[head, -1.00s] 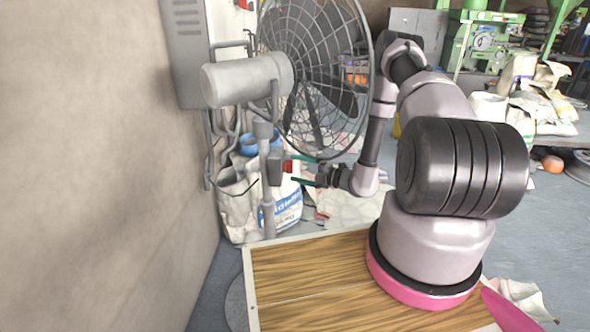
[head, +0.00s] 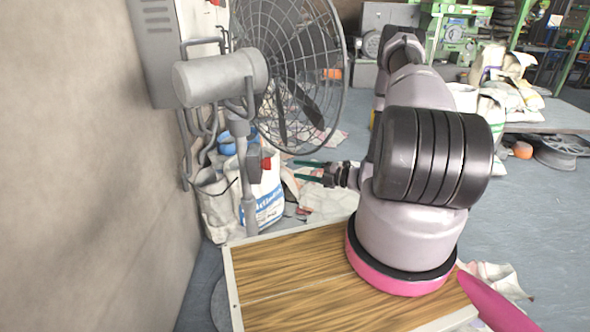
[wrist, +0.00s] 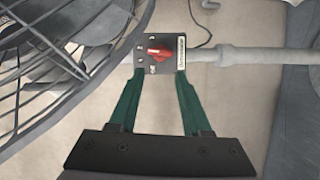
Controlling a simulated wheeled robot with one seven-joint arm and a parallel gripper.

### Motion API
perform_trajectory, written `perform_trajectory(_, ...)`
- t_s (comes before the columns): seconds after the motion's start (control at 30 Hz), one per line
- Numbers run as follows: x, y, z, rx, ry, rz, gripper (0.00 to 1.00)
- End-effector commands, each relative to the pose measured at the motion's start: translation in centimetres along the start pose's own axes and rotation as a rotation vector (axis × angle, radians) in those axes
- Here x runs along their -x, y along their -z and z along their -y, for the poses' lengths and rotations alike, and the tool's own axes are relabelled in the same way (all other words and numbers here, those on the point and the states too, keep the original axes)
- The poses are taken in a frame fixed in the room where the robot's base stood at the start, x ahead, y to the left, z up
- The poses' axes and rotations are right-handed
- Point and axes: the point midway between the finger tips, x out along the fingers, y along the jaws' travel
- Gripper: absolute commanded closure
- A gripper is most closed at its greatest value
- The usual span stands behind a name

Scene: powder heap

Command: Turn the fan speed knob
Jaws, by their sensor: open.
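The red fan speed knob (wrist: 155,50) sits on a dark control plate (wrist: 162,67) on the fan's grey stand. In the wrist view its raised grip lies roughly level, with small marks around it. In the head view the knob (head: 266,164) shows small, below the grey motor housing (head: 218,80). My gripper (wrist: 155,77) is open, with its green fingers apart and nothing between them. In the wrist view the fingertips reach the plate's lower edge, one on each side below the knob. In the head view my gripper (head: 296,170) is right of the knob, with a clear gap.
The caged fan (head: 297,70) stands close to my arm; its cage (wrist: 60,70) fills the wrist view's left. White sacks (head: 262,202) stand behind the pole. A beige wall (head: 80,150) bounds the left. Open grey floor (head: 530,220) lies to the right.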

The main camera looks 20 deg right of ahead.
Motion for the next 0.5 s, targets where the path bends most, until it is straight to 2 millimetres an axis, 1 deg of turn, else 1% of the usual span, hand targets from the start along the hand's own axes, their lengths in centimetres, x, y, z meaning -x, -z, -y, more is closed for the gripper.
perform_trajectory(0.07,-0.2,-0.3,0.0,0.086,-0.012,-0.023,0.55)
perform_trajectory(0.17,-0.8,-0.8,-0.2,0.294,-0.043,-0.077,0.55)
perform_trajectory(0.27,-1.2,-1.6,-0.2,0.582,-0.093,-0.142,0.55)
perform_trajectory(0.3,-1.4,-1.9,-0.2,0.709,-0.116,-0.169,0.55)
perform_trajectory(0.4,-1.6,-2.8,-0.1,1.017,-0.181,-0.224,0.55)
perform_trajectory(0.5,-1.6,-3.5,0.1,1.265,-0.238,-0.262,0.55)
